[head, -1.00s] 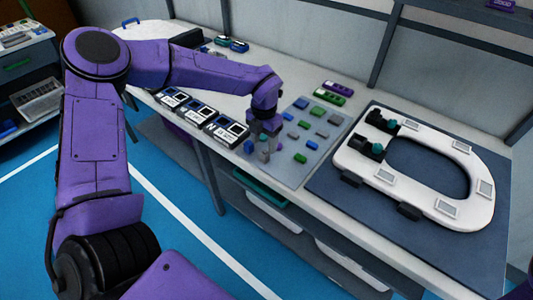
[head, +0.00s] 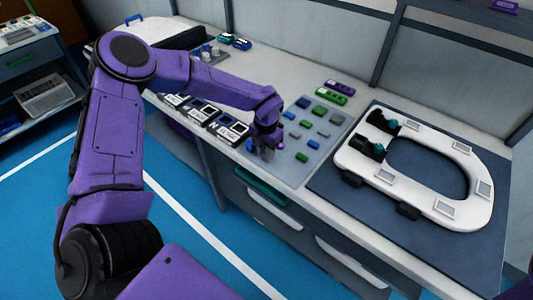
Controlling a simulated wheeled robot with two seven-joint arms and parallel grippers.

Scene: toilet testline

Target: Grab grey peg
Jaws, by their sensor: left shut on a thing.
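My left gripper (head: 266,151) is at the front left edge of the grey peg board (head: 286,177). It is shut on a small grey peg, which is mostly hidden between the fingers; I cannot tell whether the peg touches the board. Other pegs stand on the board in rows, among them a blue peg (head: 303,102), a green peg (head: 319,110) and a grey peg (head: 337,118). My right gripper is out of the picture.
A white toilet seat (head: 455,158) lies on a dark mat (head: 335,195) to the right. Several black-and-white boxes (head: 232,132) line the table's front edge left of the board. Green and purple blocks (head: 335,92) lie behind the board.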

